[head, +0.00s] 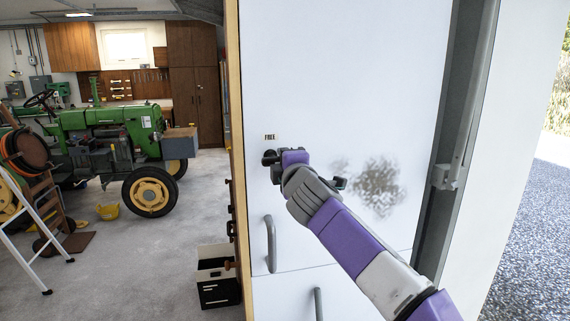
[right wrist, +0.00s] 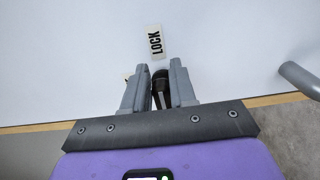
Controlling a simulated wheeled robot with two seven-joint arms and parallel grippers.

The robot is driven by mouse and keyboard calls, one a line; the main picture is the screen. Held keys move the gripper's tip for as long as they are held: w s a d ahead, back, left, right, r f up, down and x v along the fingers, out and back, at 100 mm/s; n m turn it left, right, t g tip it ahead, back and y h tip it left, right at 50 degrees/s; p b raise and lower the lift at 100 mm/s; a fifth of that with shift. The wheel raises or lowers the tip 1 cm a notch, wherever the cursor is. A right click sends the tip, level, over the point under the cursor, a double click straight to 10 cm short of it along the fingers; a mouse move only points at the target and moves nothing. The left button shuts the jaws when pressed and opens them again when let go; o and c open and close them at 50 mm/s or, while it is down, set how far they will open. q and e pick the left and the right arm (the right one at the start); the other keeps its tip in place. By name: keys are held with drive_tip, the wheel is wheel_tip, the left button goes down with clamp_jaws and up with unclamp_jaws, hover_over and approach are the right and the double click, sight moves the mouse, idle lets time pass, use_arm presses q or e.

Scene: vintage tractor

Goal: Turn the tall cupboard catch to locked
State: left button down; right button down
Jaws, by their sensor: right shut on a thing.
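The tall cupboard (head: 350,60) has a white door that fills the middle of the head view. Its dark catch (head: 267,158) sits near the door's left edge, just below a small label (head: 270,136). My right gripper (head: 276,158) is at the catch and hides most of it. In the right wrist view the black catch (right wrist: 160,88) lies between the two grey fingers of my right gripper (right wrist: 156,85), which is shut on it. The label reading LOCK (right wrist: 155,42) is just beyond the fingertips, roughly in line with the catch. My left gripper is out of view.
Grey bar handles (head: 270,243) are on the doors below the catch; one also shows in the right wrist view (right wrist: 301,78). A green tractor (head: 105,135) and a white ladder (head: 32,240) are farther left.

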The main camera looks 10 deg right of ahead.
idle(0.4)
drive_tip(key=c, duration=1)
unclamp_jaws()
drive_tip(key=s+b, duration=0.2)
drive_tip(key=s, duration=0.5)
drive_tip(key=shift+s+b, duration=0.3)
drive_tip(key=shift+b, duration=0.05)
